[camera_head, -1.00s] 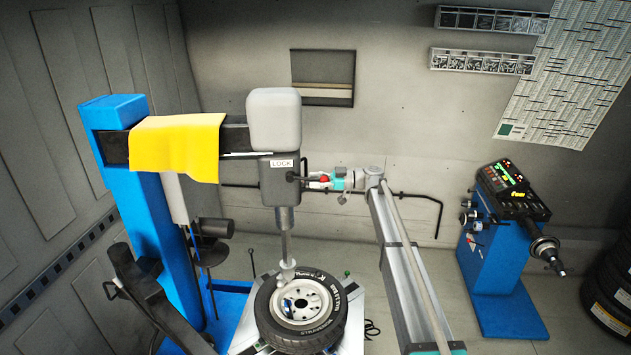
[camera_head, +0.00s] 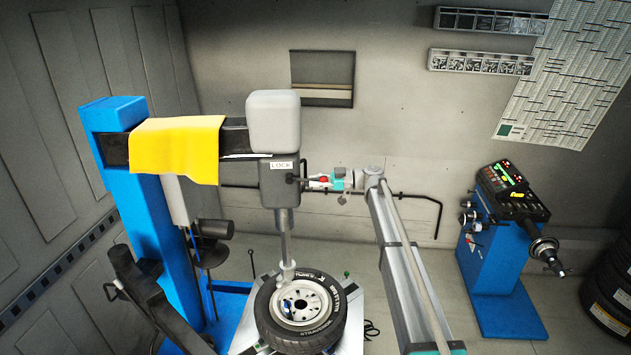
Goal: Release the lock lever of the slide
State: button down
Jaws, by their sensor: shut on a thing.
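The slide's grey head (camera_head: 281,190) hangs at the end of the horizontal arm of the blue tyre machine and bears a white LOCK label (camera_head: 282,165). The dark lock lever (camera_head: 298,180) sticks out of the head's right side, below the label. My gripper (camera_head: 318,181) reaches in from the right and is shut on the lever's outer end, where a red part shows. The jaws hide most of the grip. The vertical tool shaft (camera_head: 285,240) runs down from the head to the wheel's rim edge.
A tyre on its rim (camera_head: 300,310) lies on the machine's turntable below. A yellow cloth (camera_head: 177,147) hangs over the horizontal arm. A blue wheel balancer (camera_head: 502,255) stands right, with stacked tyres (camera_head: 609,300) beyond. Open floor lies between my arm and the balancer.

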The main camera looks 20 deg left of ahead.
jog(key=shift+r+p, duration=0.25)
jog(key=shift+p, duration=0.25)
jog(key=c, duration=0.7)
grip_release()
jog(key=shift+f+b, duration=0.35)
jog(key=shift+b, duration=0.4)
jog(key=shift+f+b, duration=0.25)
jog(key=shift+b, duration=0.35)
jog(key=v, duration=1.2)
jog(key=shift+s+d+f+m+t+h+b, duration=0.8)
jog(key=shift+s+d+f+m+b, duration=1.05)
jog(key=shift+f, duration=1.25)
jog(key=shift+s+d+f+m+t+h+b, duration=0.65)
jog(key=shift+s+d+f+m+h, duration=0.55)
jog(key=shift+s+d+f, duration=1.35)
jog(key=shift+s+d+f+m+t+h+b, duration=0.65)
jog(key=shift+s+d+f+m+b, duration=1.3)
jog(key=shift+f, duration=1.65)
